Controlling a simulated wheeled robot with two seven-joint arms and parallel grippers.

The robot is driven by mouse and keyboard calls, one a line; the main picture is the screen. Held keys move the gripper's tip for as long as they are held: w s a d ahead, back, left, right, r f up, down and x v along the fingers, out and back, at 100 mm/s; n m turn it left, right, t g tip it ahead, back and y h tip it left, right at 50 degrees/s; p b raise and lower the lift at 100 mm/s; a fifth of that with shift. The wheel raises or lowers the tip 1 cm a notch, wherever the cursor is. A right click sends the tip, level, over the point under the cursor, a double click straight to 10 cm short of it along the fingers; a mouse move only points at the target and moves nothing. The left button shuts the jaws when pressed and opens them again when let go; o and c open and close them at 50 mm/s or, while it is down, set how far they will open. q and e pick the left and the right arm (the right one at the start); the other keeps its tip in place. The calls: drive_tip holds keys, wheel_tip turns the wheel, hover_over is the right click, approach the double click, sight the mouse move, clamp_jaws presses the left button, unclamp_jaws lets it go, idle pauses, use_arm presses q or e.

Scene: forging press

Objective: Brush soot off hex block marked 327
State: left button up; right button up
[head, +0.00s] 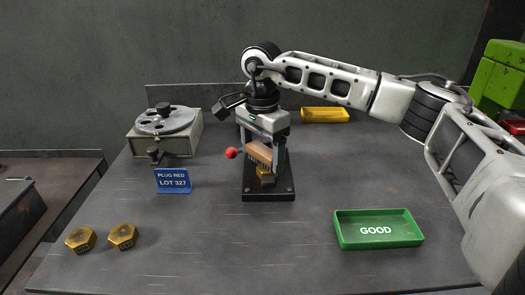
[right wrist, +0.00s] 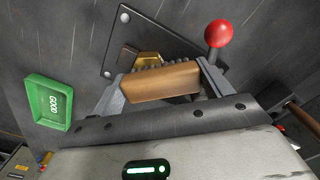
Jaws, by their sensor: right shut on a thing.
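My right gripper (head: 262,152) is shut on a wooden-backed brush (head: 258,152), which also shows between the fingers in the right wrist view (right wrist: 162,83). A brass block (head: 265,176) sits on the black base plate (head: 282,189), directly below the brush and partly hidden by it. It also shows beyond the bristles in the right wrist view (right wrist: 148,59). The bristles are at or very near the block; I cannot tell whether they touch. Its marking cannot be read. Two dark-topped brass hex blocks (head: 81,239) (head: 123,236) lie at the front left, their numbers too small to read. My left gripper is out of view.
A red ball knob (head: 231,153) stands close left of my right gripper. A blue sign (head: 173,181) reads "PLUG RED LOT 327". A grey device with a disc (head: 165,121) stands back left. A green GOOD tray (head: 378,242) is front right, a yellow tray (head: 325,115) behind. The front middle is clear.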

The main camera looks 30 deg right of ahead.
drive_tip(key=shift+s+d, duration=0.15)
drive_tip(key=shift+s, duration=0.7)
drive_tip(key=shift+s+d, duration=0.15)
drive_tip(key=shift+s, duration=0.7)
drive_tip(key=shift+w, duration=0.1)
drive_tip(key=shift+w+a, duration=0.15)
drive_tip(key=shift+w, duration=0.7)
drive_tip(key=shift+w+a, duration=0.15)
drive_tip(key=shift+w, duration=0.7)
drive_tip(key=shift+s+d, duration=0.2)
drive_tip(key=shift+s, duration=0.7)
drive_tip(key=shift+s+d, duration=0.15)
drive_tip(key=shift+s, duration=0.75)
drive_tip(key=shift+w, duration=0.1)
